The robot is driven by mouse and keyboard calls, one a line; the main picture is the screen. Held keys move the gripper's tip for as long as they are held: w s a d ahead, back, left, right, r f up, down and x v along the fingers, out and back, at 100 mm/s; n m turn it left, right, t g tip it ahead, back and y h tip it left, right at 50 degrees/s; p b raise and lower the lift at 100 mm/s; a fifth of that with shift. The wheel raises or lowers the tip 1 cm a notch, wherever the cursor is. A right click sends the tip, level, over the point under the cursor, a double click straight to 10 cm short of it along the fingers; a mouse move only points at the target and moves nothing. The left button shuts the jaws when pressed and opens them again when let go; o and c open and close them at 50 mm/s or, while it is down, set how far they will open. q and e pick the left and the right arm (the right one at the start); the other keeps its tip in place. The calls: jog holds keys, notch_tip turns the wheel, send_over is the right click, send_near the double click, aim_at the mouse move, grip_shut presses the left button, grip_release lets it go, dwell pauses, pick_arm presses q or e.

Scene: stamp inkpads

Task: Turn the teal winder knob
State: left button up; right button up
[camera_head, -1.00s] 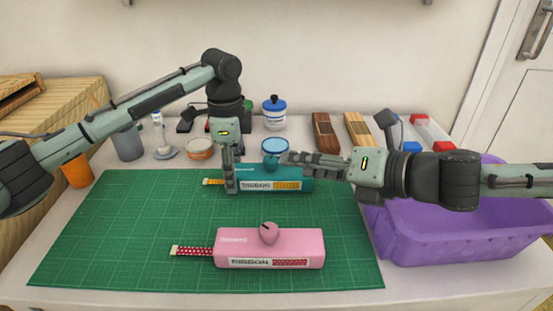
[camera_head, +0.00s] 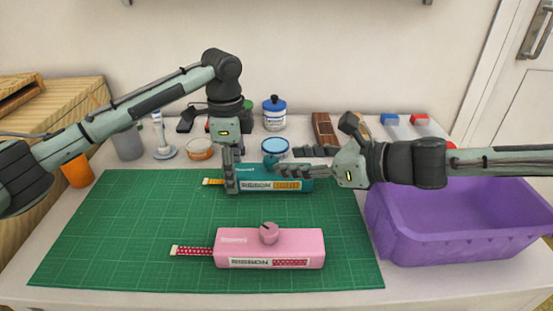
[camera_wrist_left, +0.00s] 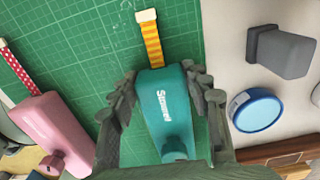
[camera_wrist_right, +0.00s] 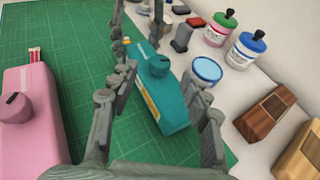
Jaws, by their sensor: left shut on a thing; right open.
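The teal ribbon box (camera_head: 250,184) lies at the back of the green mat, with its yellow ribbon end (camera_head: 213,181) out to the left. Its teal winder knob (camera_head: 270,161) stands on top; it also shows in the right wrist view (camera_wrist_right: 158,66). My left gripper (camera_head: 231,183) points down and is shut on the teal box (camera_wrist_left: 165,110), one finger on each long side near the ribbon end. My right gripper (camera_head: 287,171) reaches in from the right, open, its fingers spread around the box's knob end (camera_wrist_right: 176,110).
A pink ribbon box (camera_head: 270,248) with a pink knob lies nearer on the green mat (camera_head: 120,235). A purple bin (camera_head: 455,225) stands at right. Jars, a blue-lidded tub (camera_head: 275,147) and wooden blocks (camera_head: 324,130) line the back. The mat's left front is clear.

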aim_at(273, 160)
jog(key=x, duration=0.5)
jog(key=shift+w+a, duration=0.1)
grip_shut()
